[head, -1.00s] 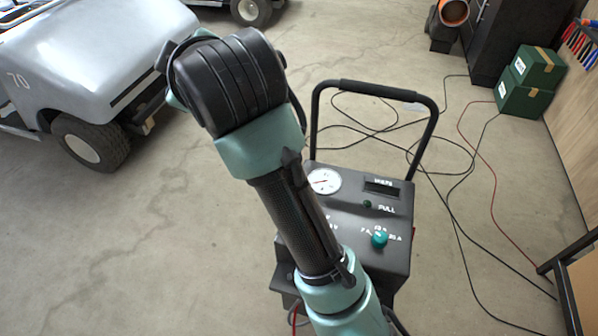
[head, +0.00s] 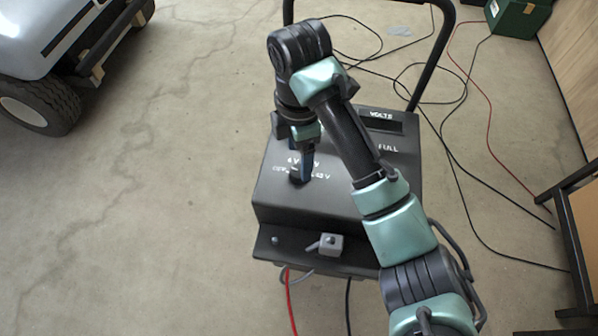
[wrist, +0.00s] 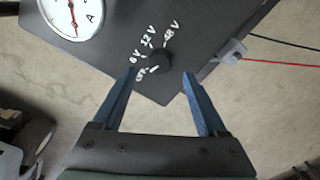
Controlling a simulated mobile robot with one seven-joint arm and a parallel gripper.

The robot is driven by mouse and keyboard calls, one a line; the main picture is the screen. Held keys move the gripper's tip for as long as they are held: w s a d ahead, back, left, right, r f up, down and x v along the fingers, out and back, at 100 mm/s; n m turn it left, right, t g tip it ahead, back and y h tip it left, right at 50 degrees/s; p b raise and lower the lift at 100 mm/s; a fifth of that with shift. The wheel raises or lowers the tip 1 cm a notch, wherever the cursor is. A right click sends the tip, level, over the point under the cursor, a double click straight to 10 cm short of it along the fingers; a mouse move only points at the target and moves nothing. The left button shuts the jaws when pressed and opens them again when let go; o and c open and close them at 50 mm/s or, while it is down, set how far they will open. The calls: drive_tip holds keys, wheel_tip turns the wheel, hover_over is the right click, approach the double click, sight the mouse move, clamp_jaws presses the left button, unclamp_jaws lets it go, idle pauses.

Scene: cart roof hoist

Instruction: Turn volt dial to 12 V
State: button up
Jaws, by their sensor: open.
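The volt dial is a dark round knob (wrist: 158,60) on the sloped black panel of the charger cart (head: 275,208). White labels OFF, 6 V, 12 V and 48 V stand around it in the wrist view. I cannot tell surely which label its pointer faces. My gripper (wrist: 159,74) is open, its two blue fingers pointing at the dial with one on each side in the picture. In the head view my gripper (head: 300,170) points down over the dial and mostly hides it. Whether the fingers touch the knob is unclear.
A round white gauge (wrist: 72,14) with a red needle is near the dial. A grey clamp (head: 331,243) sits on the cart's front ledge. A black handle (head: 444,50) rises behind. Cables (head: 462,110) lie on the floor at right. A golf cart (head: 45,50) stands at left.

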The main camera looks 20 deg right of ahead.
sight(299, 171)
drive_tip(key=shift+f+b, duration=0.4)
drive_tip(key=shift+f, duration=2)
clamp_jaws()
